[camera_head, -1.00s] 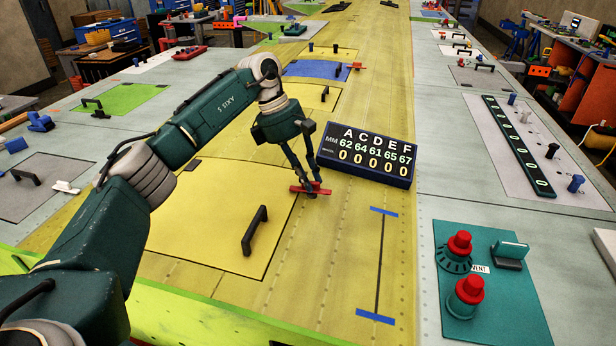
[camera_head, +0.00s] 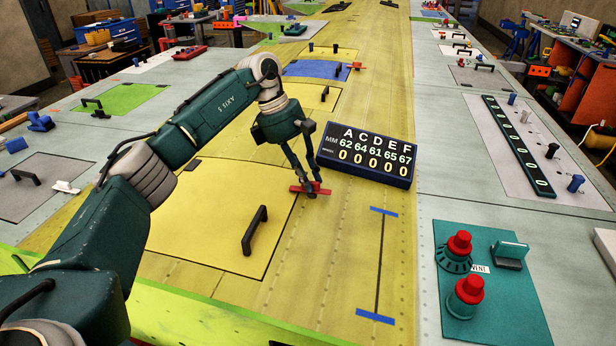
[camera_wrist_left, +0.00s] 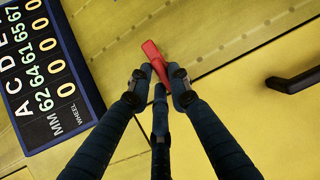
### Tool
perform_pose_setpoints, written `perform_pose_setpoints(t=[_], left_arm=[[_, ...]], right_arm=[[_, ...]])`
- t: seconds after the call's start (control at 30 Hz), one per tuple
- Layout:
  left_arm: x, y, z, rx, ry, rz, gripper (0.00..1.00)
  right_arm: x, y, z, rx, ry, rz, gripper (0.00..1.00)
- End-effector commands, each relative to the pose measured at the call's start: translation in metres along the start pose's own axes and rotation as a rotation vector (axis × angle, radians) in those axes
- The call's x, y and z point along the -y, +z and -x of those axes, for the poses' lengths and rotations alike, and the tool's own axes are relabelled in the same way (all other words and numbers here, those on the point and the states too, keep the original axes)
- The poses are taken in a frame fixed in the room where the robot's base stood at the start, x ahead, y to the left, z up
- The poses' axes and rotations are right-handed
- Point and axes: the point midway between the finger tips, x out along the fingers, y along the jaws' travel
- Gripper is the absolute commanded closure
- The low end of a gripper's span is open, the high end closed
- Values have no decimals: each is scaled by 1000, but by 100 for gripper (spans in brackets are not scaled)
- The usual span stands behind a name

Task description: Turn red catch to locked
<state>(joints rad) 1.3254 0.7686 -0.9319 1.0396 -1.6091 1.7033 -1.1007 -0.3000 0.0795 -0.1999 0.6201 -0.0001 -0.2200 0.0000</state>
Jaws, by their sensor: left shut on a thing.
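The red catch (camera_head: 310,188) lies at the corner edge of a yellow panel (camera_head: 215,215) on the wing. In the left wrist view the red catch (camera_wrist_left: 154,60) runs between the fingertips, its wide end beyond them. My left gripper (camera_head: 310,191) points down at it and is shut on it; the wrist view also shows the left gripper (camera_wrist_left: 160,82) with its fingers against both sides. Part of the catch is hidden by the fingers. My right gripper is not in view.
A dark counter box (camera_head: 366,156) with white digits stands just right of the gripper. A black handle (camera_head: 255,231) rises from the yellow panel nearby. A teal plate (camera_head: 490,285) with red-topped knobs is at lower right.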

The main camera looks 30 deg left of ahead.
Motion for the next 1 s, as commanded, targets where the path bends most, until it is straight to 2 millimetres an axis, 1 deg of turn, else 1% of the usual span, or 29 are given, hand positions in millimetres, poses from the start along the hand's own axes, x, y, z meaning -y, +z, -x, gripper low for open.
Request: perform_pose_setpoints(t=[0.03, 0.2, 0.23, 0.3, 0.57, 0.67, 0.77, 0.87, 1.0], left_arm=[[-2, 3, 5, 8, 11, -1, 100], [-2, 3, 5, 8, 11, -1, 100], [-2, 3, 5, 8, 11, -1, 78], [-2, 3, 4, 7, 10, -1, 65], [-1, 1, 2, 3, 4, 0, 65], [-1, 1, 5, 2, 4, 0, 65], [-1, 1, 16, 2, 6, 0, 65], [-2, 1, 35, 3, 8, 0, 65], [-1, 1, 67, 4, 8, 1, 65]], right_arm=[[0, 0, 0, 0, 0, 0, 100], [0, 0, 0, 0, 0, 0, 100], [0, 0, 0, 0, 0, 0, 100], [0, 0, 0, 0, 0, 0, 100], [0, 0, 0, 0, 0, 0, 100], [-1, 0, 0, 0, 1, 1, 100], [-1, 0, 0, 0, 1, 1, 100], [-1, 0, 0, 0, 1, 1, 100], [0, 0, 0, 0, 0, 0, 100]])
